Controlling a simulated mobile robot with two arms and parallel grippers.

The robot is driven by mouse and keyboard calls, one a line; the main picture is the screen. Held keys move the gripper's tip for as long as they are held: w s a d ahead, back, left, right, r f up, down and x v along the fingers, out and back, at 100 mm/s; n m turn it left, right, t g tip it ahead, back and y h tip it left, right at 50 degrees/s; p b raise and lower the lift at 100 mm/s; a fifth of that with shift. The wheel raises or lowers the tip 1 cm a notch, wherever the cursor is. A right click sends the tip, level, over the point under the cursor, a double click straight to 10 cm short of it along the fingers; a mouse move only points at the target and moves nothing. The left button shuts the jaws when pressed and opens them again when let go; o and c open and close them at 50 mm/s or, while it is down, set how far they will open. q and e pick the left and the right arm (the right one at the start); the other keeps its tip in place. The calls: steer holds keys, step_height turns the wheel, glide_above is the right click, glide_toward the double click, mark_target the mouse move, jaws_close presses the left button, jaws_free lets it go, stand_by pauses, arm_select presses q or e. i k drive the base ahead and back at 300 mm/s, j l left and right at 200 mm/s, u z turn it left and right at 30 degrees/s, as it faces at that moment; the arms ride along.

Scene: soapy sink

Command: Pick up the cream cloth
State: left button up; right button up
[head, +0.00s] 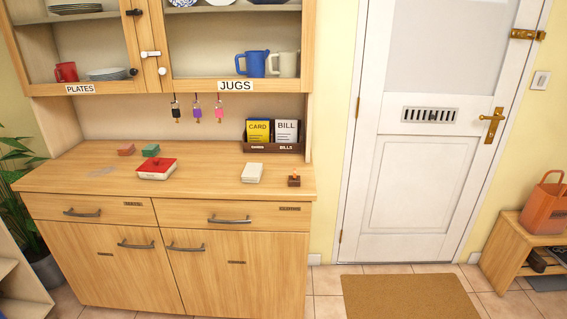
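A small cream folded item (252,172), which looks like the cream cloth, lies flat on the wooden dresser top (210,180), right of the middle and near the front edge. It is too small in the picture to be sure whether it is cloth or paper. Nothing lies on top of it. Neither of my grippers shows in the head view.
A red-lidded box (157,168) stands left of the cream item; a small wooden block (294,181) is to its right. Behind is a rack (272,147) with card and bill packets. Keys (197,110) hang above. A white door (420,150) stands right.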

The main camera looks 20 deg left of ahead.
mark_target(252, 172)
steer(key=i+l+u, duration=0.15)
steer(key=i, duration=0.3)
steer(key=i+l+u, duration=0.15)
steer(key=i, duration=0.35)
